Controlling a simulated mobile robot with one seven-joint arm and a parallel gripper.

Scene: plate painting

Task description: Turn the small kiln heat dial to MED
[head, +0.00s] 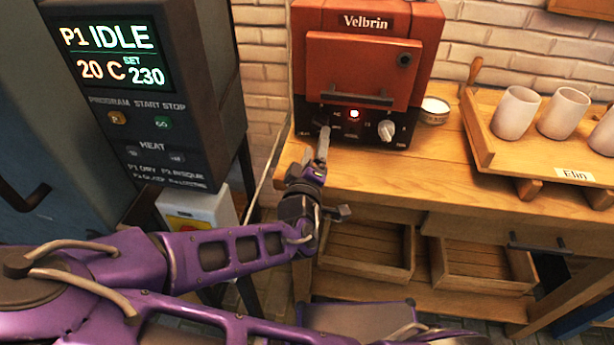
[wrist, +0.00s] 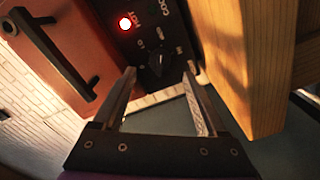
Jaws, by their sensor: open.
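The small kiln (head: 360,70) is a red-brown box marked Velbrin, standing on the wooden bench with its door shut. Its black front panel has a lit red lamp (head: 354,114). A dark knob (wrist: 160,63) sits on the panel, with small labels around it that are too blurred to read. I cannot tell its setting. A pale knob (head: 386,131) is on the right of the panel. My gripper (head: 323,138) is in front of the panel's left part. In the wrist view its open fingers (wrist: 159,75) stand either side of the dark knob, with no clear contact.
A large kiln controller (head: 165,100) reading IDLE stands to the left. A wooden tray (head: 485,145) with several pale cups is on the bench at right, near a small round tin (head: 434,110). The bench edge (wrist: 235,60) is close to my gripper in the wrist view.

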